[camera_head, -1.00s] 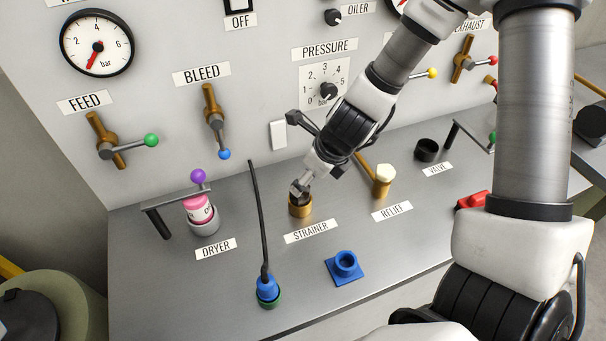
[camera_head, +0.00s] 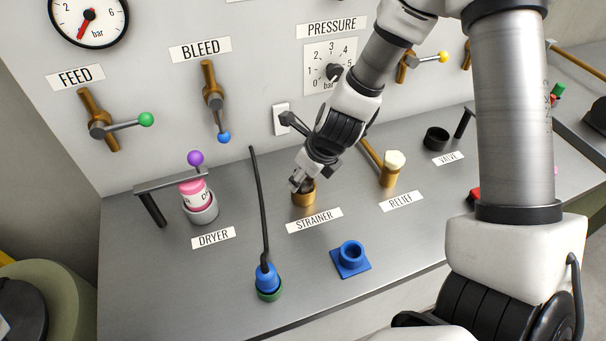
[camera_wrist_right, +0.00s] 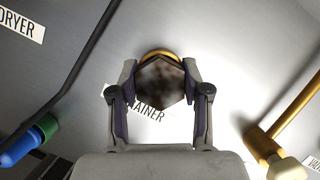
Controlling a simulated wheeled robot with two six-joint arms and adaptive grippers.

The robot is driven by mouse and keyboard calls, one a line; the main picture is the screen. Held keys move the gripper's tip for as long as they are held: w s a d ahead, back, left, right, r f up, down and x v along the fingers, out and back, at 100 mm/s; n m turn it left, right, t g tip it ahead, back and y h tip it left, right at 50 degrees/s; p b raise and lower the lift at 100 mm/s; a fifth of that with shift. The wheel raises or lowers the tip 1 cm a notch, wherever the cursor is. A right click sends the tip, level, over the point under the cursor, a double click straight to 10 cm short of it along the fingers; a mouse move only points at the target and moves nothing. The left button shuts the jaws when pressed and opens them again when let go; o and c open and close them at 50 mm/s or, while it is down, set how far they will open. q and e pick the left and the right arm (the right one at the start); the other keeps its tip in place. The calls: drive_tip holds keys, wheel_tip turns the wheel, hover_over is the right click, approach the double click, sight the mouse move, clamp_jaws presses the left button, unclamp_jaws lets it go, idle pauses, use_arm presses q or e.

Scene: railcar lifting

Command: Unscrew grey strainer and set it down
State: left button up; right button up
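The strainer (camera_wrist_right: 160,82) shows in the right wrist view as a dark, mottled hexagonal head between my right fingertips. Its brass socket (camera_head: 303,199) stands on the bench behind the STRAINER label (camera_head: 314,220), and a sliver of brass rim (camera_wrist_right: 158,53) shows past the head. My right gripper (camera_head: 301,185) points down at it from above, with a finger against each side of the head. In the head view the fingers hide most of the strainer, so I cannot tell how far it sits in the socket. My left gripper is not in view.
A blue square holder (camera_head: 351,258) stands in front of the strainer. A blue plug with a tall black rod (camera_head: 267,277) is at front left. The pink dryer cartridge (camera_head: 194,193) is left, the brass relief valve (camera_head: 391,172) right. Bare bench (camera_head: 210,290) lies at front left.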

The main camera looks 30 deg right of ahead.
drive_tip(key=o, duration=0.3)
drive_tip(key=shift+c, duration=0.6)
drive_tip(key=shift+r+n+y+p, duration=0.1)
drive_tip(key=shift+n+y+p, duration=0.2)
drive_tip(key=shift+n+p, duration=0.35)
drive_tip(key=n+y+p, duration=0.1)
drive_tip(key=n+p, duration=0.1)
drive_tip(key=n, duration=0.1)
drive_tip(key=shift+n+g, duration=0.35)
drive_tip(key=shift+g, duration=0.05)
drive_tip(key=n+p, duration=0.1)
drive_tip(key=n, duration=0.1)
drive_tip(key=shift+n+g+y, duration=0.4)
drive_tip(key=n+g+p, duration=0.1)
drive_tip(key=n, duration=0.2)
drive_tip(key=shift+r+y, duration=0.1)
drive_tip(key=shift+y, duration=0.2)
drive_tip(key=n+g, duration=0.1)
drive_tip(key=n, duration=0.3)
drive_tip(key=shift+g, duration=0.3)
drive_tip(key=o, duration=1)
drive_tip(key=shift+c, duration=0.2)
